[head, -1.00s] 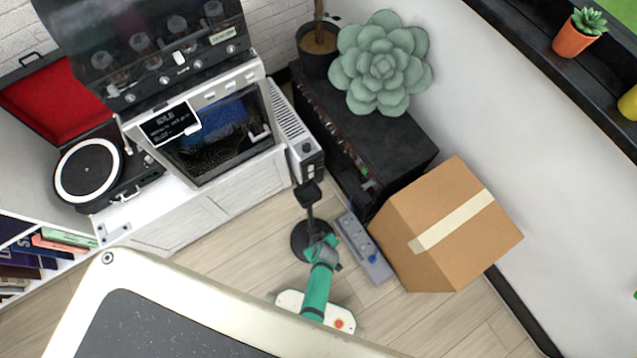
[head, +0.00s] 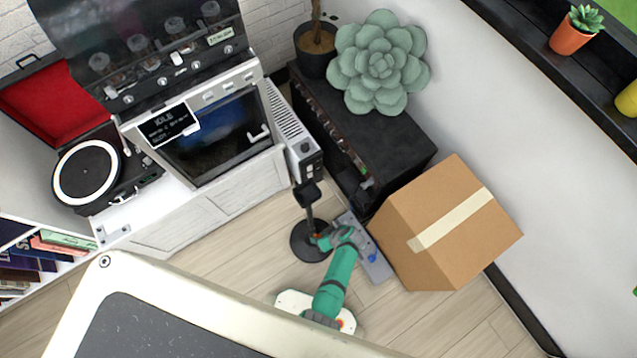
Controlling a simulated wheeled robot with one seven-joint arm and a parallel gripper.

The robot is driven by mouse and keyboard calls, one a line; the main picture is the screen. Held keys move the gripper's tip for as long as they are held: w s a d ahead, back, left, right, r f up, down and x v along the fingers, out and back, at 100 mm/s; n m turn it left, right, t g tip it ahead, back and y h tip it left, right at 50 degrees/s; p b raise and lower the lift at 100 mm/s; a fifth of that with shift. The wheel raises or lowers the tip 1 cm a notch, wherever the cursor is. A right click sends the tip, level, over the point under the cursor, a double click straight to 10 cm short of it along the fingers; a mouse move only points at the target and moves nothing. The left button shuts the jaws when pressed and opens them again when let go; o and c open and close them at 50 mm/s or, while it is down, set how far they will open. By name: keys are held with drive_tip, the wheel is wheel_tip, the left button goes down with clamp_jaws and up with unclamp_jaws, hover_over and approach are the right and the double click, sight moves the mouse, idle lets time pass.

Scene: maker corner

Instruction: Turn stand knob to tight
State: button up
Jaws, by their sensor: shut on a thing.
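The black stand has a round base (head: 305,252) on the wooden floor, a thin pole and a dark head (head: 307,194) at its top. It stands upright in front of the white cabinet. A small orange spot low on the pole looks like the stand knob (head: 316,236), mostly covered by my gripper. My gripper (head: 319,241), at the end of my green arm, reaches in from the right side of the pole and is shut on the knob. The fingers are small here, and the knob's turn angle cannot be read.
A grey pedal board (head: 376,268) with a blue knob lies just right of my arm. A cardboard box (head: 450,222) and a black amplifier cabinet (head: 400,150) stand beyond it. A white cabinet (head: 215,205) is at left. Floor left of the stand is clear.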

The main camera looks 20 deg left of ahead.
drive_tip(key=shift+d+f+g+y, duration=0.1)
drive_tip(key=shift+d+g+y, duration=0.05)
drive_tip(key=shift+g+y, duration=0.55)
drive_tip(key=shift+w+m+g+y, duration=0.1)
drive_tip(key=shift+m+g+y, duration=0.2)
drive_tip(key=shift+g, duration=0.1)
drive_tip(key=shift+f+g, duration=0.15)
drive_tip(key=shift+g, duration=0.25)
drive_tip(key=o, duration=1)
drive_tip(key=shift+o, duration=0.2)
drive_tip(key=shift+d, duration=0.1)
drive_tip(key=v, duration=1)
drive_tip(key=shift+d, duration=0.4)
